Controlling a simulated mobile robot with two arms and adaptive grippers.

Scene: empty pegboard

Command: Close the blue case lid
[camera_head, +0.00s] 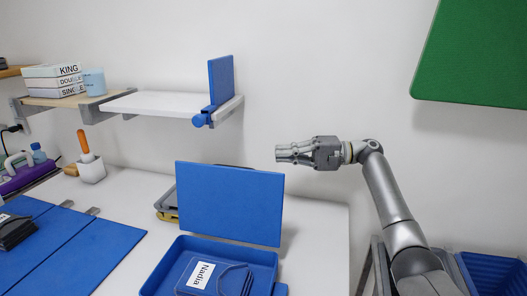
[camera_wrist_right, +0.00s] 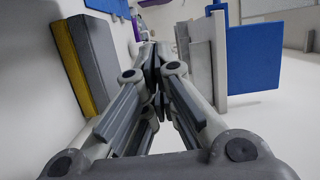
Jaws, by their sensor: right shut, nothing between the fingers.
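The blue case stands open on the white table in the head view. Its lid (camera_head: 230,205) is raised nearly upright at the back of the blue base (camera_head: 163,270). In the base lie a dark item with a white "Nadia" label (camera_head: 201,275) and other dark pieces. My right gripper (camera_head: 280,153) is shut and empty, pointing left. It appears just above the lid's upper right corner; I cannot tell the depth between them. Its closed fingers also show in the right wrist view (camera_wrist_right: 155,72). My left gripper is not in view.
Grey and yellow items (camera_head: 168,205) are partly hidden behind the lid. A white shelf (camera_head: 150,103) with an upright blue panel (camera_head: 221,80) is above. Blue mats (camera_head: 85,250) lie left. A green board (camera_head: 475,55) is upper right, a blue bin (camera_head: 495,275) lower right.

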